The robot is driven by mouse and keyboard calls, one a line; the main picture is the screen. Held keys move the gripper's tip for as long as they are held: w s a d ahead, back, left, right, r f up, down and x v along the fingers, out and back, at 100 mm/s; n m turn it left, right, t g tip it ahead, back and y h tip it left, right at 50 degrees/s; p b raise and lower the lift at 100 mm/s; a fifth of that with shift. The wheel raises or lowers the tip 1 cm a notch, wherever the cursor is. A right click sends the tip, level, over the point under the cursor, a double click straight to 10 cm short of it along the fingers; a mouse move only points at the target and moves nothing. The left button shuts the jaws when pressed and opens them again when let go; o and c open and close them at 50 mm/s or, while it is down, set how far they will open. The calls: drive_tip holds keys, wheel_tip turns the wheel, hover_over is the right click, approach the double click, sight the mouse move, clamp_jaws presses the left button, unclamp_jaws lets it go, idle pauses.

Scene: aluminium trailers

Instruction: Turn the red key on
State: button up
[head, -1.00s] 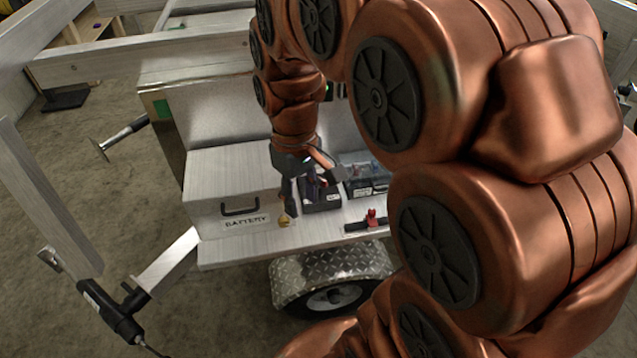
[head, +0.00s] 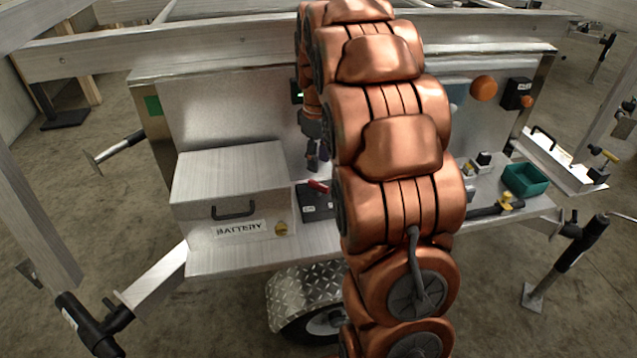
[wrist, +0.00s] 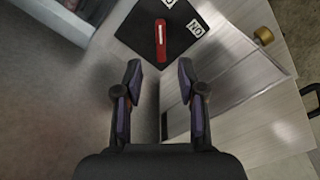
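The red key (head: 318,186) sits on a black switch box (head: 318,208) on the trailer deck, just right of the battery box. In the wrist view the red key (wrist: 160,45) lies lengthwise near the top centre, on the black plate (wrist: 140,37) with white labels (wrist: 196,28), one apparently reading ON. My gripper (wrist: 159,75) is open and empty. Its two fingertips point toward the key, with the key ahead of the gap between them and no visible contact. In the head view my gripper (head: 312,160) is small and partly hidden, above the key.
The aluminium battery box (head: 230,190) with a black handle stands left of the switch. A metal panel (head: 220,115) rises behind. A yellow-handled valve (head: 505,200) and green bin (head: 525,179) are at right; my arm hides the deck's middle.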

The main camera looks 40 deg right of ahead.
sight(319, 183)
drive_tip(key=shift+f, duration=3.6)
clamp_jaws()
